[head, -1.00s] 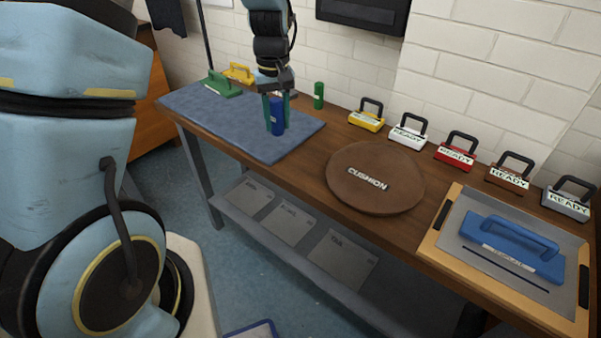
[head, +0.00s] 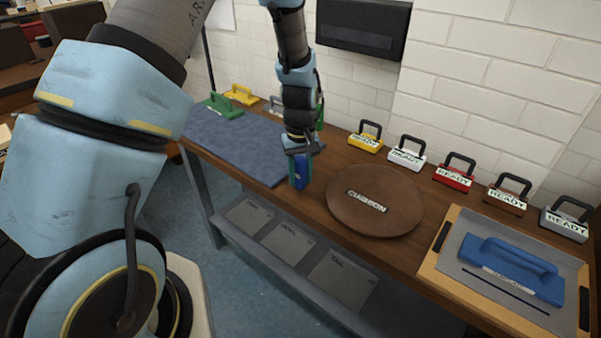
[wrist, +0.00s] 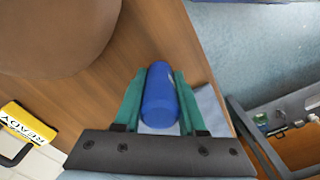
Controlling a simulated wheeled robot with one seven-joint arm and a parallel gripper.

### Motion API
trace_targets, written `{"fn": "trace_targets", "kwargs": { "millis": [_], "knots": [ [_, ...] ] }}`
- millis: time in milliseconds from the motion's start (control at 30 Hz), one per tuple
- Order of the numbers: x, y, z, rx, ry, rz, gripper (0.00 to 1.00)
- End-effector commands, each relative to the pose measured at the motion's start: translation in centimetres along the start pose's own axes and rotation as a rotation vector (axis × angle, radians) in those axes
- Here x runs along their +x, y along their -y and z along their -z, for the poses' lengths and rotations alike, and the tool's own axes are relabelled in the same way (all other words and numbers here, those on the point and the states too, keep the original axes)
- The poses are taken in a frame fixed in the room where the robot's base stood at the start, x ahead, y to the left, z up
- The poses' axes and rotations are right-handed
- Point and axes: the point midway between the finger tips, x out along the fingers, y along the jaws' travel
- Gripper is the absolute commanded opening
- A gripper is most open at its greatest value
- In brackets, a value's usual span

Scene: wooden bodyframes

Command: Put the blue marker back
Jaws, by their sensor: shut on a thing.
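The blue marker (wrist: 160,95) is a short, thick blue cylinder between the green fingers of my gripper (wrist: 160,100) in the wrist view. My gripper is shut on it. In the head view the marker (head: 300,172) is upright under my gripper (head: 299,165), between the blue mat (head: 235,145) and the round brown cushion (head: 375,200). I cannot tell whether its bottom touches the table. A green marker (head: 320,114) is mostly hidden behind my arm.
Several READY blocks with handles, such as the yellow one (head: 366,138), line the table's back. A wooden-framed tray (head: 450,225) with a blue handled block (head: 510,268) lies at the right. Green (head: 223,106) and yellow (head: 241,94) handled blocks are at the far left.

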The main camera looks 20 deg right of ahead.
Motion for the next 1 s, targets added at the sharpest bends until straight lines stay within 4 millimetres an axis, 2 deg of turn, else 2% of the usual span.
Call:
{"fn": "trace_targets", "kwargs": {
  "millis": [400,433,500,667,1000],
  "knots": [
    [0.66,-0.02,0.0,0.0,0.0,0.0,0.0],
    [0.54,-0.02,0.01,0.0,0.0,0.0,0.43],
    [0.51,-0.02,0.01,0.0,0.0,0.0,0.51],
    [0.5,-0.02,0.0,0.0,0.0,0.0,0.69],
    [-0.05,-0.05,0.03,0.0,-0.001,-0.001,0.7]
  ]
}}
